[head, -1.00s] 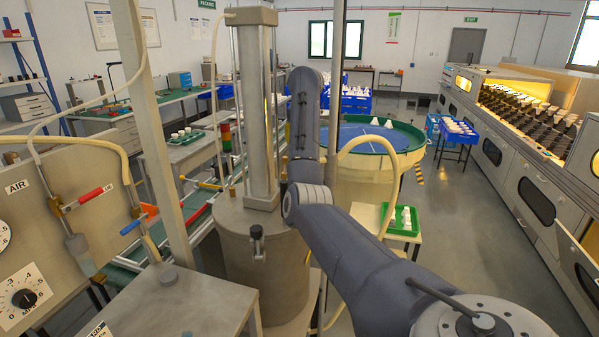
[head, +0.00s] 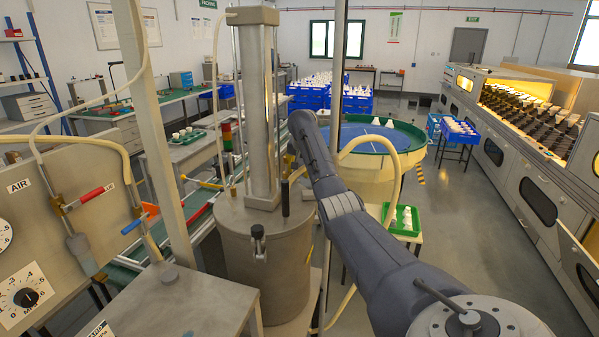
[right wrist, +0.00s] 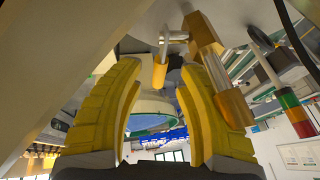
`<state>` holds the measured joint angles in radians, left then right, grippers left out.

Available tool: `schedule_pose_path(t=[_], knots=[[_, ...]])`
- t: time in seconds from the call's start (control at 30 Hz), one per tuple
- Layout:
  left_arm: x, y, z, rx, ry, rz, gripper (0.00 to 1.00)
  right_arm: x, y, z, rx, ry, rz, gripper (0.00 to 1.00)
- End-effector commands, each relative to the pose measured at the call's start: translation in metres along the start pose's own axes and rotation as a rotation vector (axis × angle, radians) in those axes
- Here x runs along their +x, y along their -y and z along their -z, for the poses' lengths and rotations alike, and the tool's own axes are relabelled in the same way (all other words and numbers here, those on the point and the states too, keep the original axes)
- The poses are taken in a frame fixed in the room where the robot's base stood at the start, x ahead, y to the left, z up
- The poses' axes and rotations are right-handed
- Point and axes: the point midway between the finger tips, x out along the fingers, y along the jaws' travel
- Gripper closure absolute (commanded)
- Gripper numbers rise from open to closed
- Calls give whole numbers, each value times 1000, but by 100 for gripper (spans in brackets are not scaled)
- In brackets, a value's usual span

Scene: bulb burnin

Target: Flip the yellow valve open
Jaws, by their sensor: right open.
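In the right wrist view, my right gripper (right wrist: 160,68) is open, with its two yellow ridged fingers apart. A small yellow piece (right wrist: 160,76) shows between the fingertips, with a pale pin above it. A brass-yellow fitting (right wrist: 204,34) and a larger yellow block (right wrist: 232,108) stand by the right finger; I cannot tell which of these parts belongs to the valve. In the head view, a yellow bar (head: 208,185) shows left of the steel column. My right gripper is mostly hidden behind that column. My left gripper is not in view.
The steel tank (head: 262,265) and its column (head: 257,110) block the middle. A panel on the left carries a red handle (head: 91,195) and a blue handle (head: 134,225). A green tray (head: 404,220) stands to the right.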

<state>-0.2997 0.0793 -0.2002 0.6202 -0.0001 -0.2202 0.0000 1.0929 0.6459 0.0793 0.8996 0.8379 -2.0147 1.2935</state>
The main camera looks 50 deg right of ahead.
Motion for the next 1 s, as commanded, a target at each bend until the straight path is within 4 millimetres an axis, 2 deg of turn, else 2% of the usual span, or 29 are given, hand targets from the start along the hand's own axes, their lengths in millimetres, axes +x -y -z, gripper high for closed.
schedule_pose_path(t=[0.2, 0.5, 0.53, 0.87, 1.0], knots=[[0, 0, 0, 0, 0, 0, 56, 9, -1, 0, 0, -1, -1, 63], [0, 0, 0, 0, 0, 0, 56, 10, -1, 1, 0, -1, 0, 63], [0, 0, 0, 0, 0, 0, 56, 10, -1, 1, 0, -1, 0, 60], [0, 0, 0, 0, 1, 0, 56, 10, 0, 0, 0, -1, 0, 99], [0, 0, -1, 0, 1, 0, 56, 10, 0, 0, 0, -1, 0, 100]])
